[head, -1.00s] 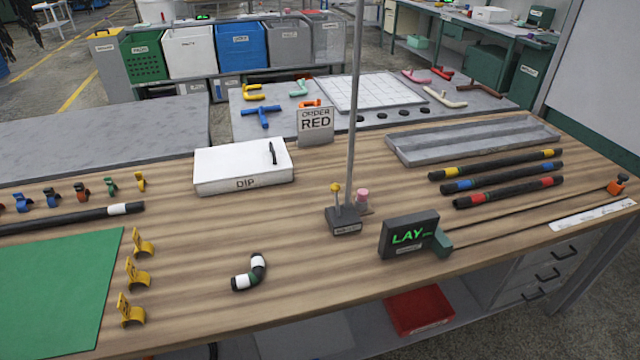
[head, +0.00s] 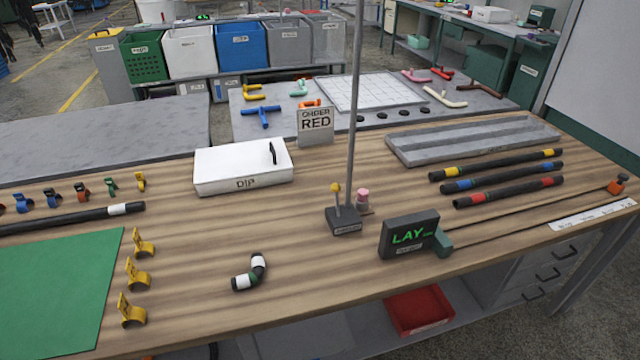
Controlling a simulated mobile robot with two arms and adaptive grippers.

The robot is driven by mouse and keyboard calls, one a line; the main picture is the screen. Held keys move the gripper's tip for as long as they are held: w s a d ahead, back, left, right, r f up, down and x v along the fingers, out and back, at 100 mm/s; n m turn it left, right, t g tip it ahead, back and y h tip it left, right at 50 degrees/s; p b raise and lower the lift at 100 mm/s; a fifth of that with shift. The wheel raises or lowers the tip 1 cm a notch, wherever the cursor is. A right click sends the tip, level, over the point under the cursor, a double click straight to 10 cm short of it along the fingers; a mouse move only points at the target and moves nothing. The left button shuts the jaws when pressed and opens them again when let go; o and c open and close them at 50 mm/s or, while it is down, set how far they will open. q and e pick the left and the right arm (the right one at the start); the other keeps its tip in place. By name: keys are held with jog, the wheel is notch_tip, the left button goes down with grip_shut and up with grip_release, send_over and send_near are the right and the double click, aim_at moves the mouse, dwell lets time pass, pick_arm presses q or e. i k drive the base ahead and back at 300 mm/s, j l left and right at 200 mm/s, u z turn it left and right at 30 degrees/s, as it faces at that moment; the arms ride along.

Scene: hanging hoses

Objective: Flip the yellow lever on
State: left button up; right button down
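The yellow lever (head: 336,190) is a short stalk with a yellow ball on top. It stands nearly upright on a small dark labelled base (head: 344,220) near the middle of the wooden bench, close to a tall grey pole (head: 354,110). A pink knob (head: 362,196) is just right of the lever. Neither of my grippers shows in the head view.
Right of the lever stands a dark display (head: 409,236) reading "LAY". A white box marked DIP (head: 244,168) and an ORDER RED sign (head: 315,125) are behind it. A black, white and green elbow (head: 250,272) lies in front. Bench surface around the lever is mostly clear.

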aim_at(335, 187)
jog(key=j, duration=0.85)
jog(key=k+j+z, duration=0.1)
jog(key=j, duration=0.75)
jog(key=k+j, duration=0.1)
jog(key=j, duration=0.75)
